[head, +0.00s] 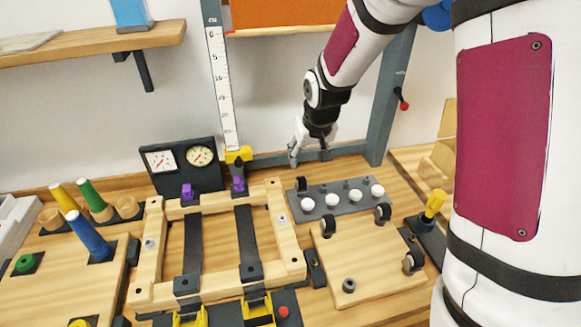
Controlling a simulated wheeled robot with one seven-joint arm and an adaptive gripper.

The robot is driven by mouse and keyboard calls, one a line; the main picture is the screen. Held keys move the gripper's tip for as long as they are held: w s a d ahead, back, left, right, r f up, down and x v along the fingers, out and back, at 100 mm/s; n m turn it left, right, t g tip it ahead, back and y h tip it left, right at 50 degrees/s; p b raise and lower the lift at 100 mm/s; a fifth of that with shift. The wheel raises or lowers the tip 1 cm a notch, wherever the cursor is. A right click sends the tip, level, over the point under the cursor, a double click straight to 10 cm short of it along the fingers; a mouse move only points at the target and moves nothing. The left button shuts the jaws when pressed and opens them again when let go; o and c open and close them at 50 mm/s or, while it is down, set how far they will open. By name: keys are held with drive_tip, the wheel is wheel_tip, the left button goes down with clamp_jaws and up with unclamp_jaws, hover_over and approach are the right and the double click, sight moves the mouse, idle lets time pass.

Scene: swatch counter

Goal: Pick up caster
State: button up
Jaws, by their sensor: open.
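Several small casters with black wheels show in the head view. One caster (301,185) stands at the back left of a grey plate (343,206). Another caster (383,214) is at the plate's right front corner. A third caster (328,226) is at the back left of a wooden board (375,270), and one more caster (413,261) is at that board's right edge. My gripper (309,157) is open and empty, pointing down. In the picture it is just above the back left caster, apart from it; its exact height is hard to tell.
White knobs (331,201) stand along the grey plate. A wooden clamping frame (290,235) lies to the left, with a dial panel (180,165) behind it.

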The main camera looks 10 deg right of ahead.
sight(302, 179)
drive_tip(key=x, duration=1)
drive_tip(key=shift+p+x, duration=0.55)
drive_tip(key=shift+x, duration=2.1)
drive_tip(key=shift+s+d, duration=0.15)
drive_tip(key=shift+s, duration=0.05)
drive_tip(key=shift+c, duration=0.5)
drive_tip(key=c, duration=1.1)
